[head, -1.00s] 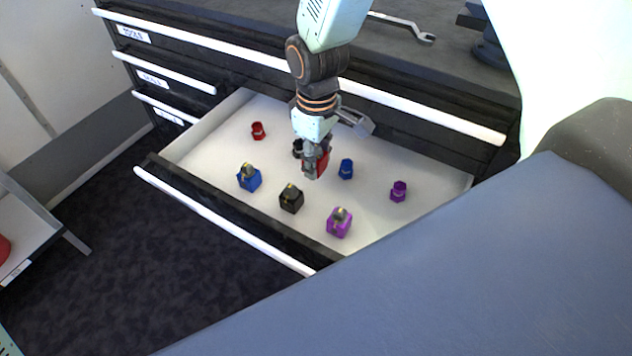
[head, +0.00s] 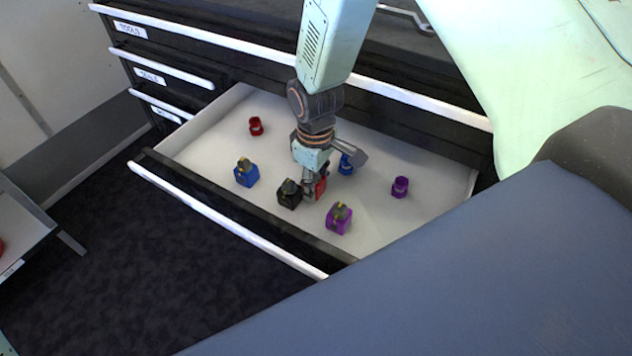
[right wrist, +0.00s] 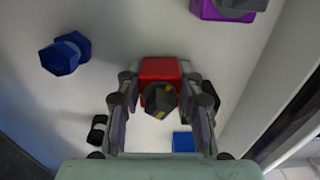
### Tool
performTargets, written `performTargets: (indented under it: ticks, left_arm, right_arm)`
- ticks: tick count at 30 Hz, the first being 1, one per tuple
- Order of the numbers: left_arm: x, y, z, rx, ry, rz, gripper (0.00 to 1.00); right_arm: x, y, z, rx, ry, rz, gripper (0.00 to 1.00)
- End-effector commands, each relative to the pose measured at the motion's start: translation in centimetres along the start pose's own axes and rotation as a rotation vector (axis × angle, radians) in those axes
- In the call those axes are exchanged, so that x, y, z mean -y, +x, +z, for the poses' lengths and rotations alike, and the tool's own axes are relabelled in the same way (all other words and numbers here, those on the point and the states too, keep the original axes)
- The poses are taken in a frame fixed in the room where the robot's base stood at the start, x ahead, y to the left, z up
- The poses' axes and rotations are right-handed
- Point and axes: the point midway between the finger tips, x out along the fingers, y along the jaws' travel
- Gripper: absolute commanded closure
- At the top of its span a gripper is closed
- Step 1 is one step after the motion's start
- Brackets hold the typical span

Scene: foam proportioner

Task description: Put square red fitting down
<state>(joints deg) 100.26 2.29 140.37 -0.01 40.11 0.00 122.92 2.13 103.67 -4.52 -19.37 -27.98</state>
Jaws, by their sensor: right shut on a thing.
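The square red fitting (head: 321,187) shows in the head view, partly hidden by my right gripper (head: 315,187). In the right wrist view the red fitting (right wrist: 160,69) sits between the two fingers of my right gripper (right wrist: 158,88), with a dark hexagonal piece with yellow marks on it. The right gripper is shut on it, low inside the open drawer (head: 400,222). I cannot tell whether the fitting touches the drawer floor. My left gripper is not in view.
A square black fitting (head: 289,197) is close left of the gripper, and a square purple one (head: 338,221) in front right. A round blue fitting (head: 347,165) is behind. A square blue (head: 246,176), a small red (head: 256,126) and a small purple one (head: 400,187) stand farther off.

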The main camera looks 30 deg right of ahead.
Motion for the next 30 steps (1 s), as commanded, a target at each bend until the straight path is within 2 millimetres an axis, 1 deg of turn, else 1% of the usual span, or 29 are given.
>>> performTargets:
  ticks: [4, 5, 12, 20, 23, 26, 30]
  left_arm:
    - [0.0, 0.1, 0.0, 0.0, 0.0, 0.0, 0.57]
    - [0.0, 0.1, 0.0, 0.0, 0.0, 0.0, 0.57]
    - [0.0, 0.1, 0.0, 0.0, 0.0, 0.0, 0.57]
    - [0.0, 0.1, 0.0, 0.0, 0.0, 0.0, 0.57]
    - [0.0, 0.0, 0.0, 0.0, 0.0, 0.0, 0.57]
    - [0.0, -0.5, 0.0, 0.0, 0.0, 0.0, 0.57]
    - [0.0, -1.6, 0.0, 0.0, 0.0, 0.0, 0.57]
  right_arm:
    - [0.0, 0.4, 0.0, 0.0, 0.0, 0.0, 1.0]
    - [0.0, 0.4, 0.0, 0.0, 0.0, 0.0, 0.6]
    - [0.0, 0.4, 0.0, 0.0, 0.0, 0.0, 0.4]
    - [0.0, 0.3, 0.0, 0.0, 0.0, 0.0, 0.4]
    - [0.0, -0.1, 0.0, 0.0, 0.0, 0.0, 0.4]
    - [0.0, -1.3, 0.0, 0.0, 0.0, 0.0, 0.4]
    - [-0.1, -4.2, -0.1, -0.003, 0.0, 0.002, 0.4]
